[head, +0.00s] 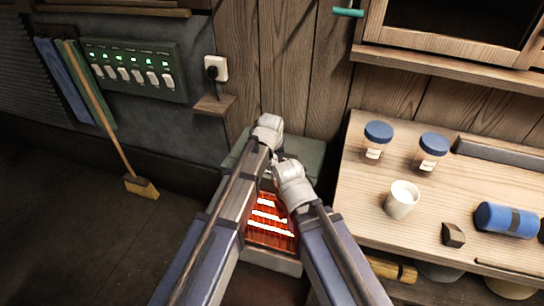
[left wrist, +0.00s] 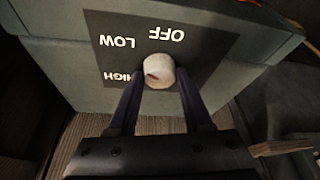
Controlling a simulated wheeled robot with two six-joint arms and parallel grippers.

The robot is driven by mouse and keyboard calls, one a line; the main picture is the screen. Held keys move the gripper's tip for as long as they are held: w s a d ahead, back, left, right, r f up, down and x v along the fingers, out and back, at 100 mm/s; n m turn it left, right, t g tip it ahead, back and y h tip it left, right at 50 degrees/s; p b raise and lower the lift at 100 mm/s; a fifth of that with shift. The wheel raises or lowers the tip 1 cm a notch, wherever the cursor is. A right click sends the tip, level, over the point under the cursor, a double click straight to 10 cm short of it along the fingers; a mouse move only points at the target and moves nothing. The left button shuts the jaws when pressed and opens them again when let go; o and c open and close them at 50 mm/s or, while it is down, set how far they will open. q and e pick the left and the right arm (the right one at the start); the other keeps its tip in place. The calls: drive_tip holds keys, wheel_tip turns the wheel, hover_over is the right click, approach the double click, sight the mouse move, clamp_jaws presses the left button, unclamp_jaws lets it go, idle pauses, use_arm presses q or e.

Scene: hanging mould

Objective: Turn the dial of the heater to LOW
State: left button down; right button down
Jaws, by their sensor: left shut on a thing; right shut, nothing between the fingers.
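The heater (head: 273,262) stands on the floor between the wall and the workbench, its grill glowing orange. In the left wrist view its panel (left wrist: 205,40) carries OFF, LOW and HIGH, upside down in the picture. The white dial (left wrist: 158,70) has a red mark on its lower left, on the side of HIGH. My left gripper (left wrist: 161,82) is shut on the dial, a dark finger on either side. In the head view the arms hide the dial and the left fingertips. My right gripper (head: 278,158) is shut and empty, close beside the left wrist over the heater.
The workbench (head: 352,215) on the right carries two blue-lidded jars (head: 378,138), a white cup (head: 402,199) and a blue roll (head: 505,218). A switch panel (head: 130,68) and outlet (head: 215,68) are on the wall. A broom (head: 140,187) leans at left; the floor there is clear.

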idle(0.3)
use_arm(q)
drive_tip(key=shift+c, duration=1.6)
unclamp_jaws()
drive_tip(key=p+v, duration=0.7)
drive_tip(key=shift+r, duration=0.4)
drive_tip(key=shift+s, duration=0.15)
